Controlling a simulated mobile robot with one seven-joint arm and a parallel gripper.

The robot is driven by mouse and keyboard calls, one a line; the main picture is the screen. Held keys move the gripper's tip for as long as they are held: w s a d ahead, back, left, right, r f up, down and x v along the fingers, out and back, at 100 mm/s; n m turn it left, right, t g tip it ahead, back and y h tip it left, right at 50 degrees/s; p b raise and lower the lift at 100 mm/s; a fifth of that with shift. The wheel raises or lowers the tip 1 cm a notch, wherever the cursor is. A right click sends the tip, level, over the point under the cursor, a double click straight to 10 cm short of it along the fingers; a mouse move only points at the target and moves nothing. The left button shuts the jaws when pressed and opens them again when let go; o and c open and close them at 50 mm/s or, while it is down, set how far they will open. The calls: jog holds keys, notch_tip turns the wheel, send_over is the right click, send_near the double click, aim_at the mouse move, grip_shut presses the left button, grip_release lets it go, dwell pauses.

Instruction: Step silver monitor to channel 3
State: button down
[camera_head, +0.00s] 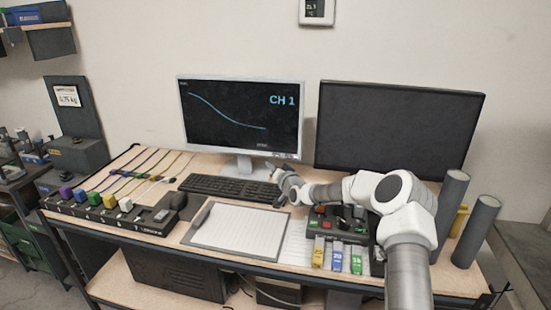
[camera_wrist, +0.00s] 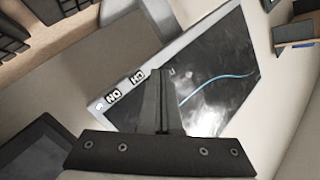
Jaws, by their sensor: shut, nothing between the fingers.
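The silver monitor (camera_head: 241,115) stands upright at the back of the desk, with a dark screen showing "CH 1" and a falling blue curve. My gripper (camera_head: 277,171) is just in front of its lower right corner. In the wrist view the same monitor (camera_wrist: 215,80) appears tilted, and my gripper (camera_wrist: 160,75) is shut and empty, its fingers overlapping the lower part of the screen. Two small dark labelled patches (camera_wrist: 113,96) sit on the silver lower bezel beside the fingers. I cannot tell whether the fingertips touch the monitor.
A dark, blank monitor (camera_head: 395,125) stands to the right. A keyboard (camera_head: 228,188) lies below the silver monitor, with a clipboard (camera_head: 235,228) in front. A control box with coloured tags (camera_head: 337,257) sits under my arm. Grey cylinders (camera_head: 474,232) stand at the right edge.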

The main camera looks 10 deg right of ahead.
aim_at(276, 155)
jog(key=shift+w+d+b, duration=0.3)
jog(key=shift+w+b, duration=0.3)
jog(key=shift+w, duration=0.05)
jog(key=shift+w+d+b, duration=0.25)
jog(key=shift+w+b, duration=0.35)
jog(key=shift+w+d+b, duration=0.3)
jog(key=shift+w+b, duration=0.3)
jog(key=shift+w, duration=0.05)
jog(key=shift+w+f+b, duration=0.15)
jog(key=shift+w+b, duration=0.05)
jog(key=shift+b, duration=0.4)
dwell(0.3)
jog(key=shift+w+d+b, duration=0.25)
jog(key=shift+w+b, duration=0.25)
jog(key=shift+b, duration=0.2)
dwell(0.7)
jog(key=shift+s+a+b, duration=0.25)
jog(key=shift+s+b, duration=0.15)
jog(key=shift+s, duration=0.35)
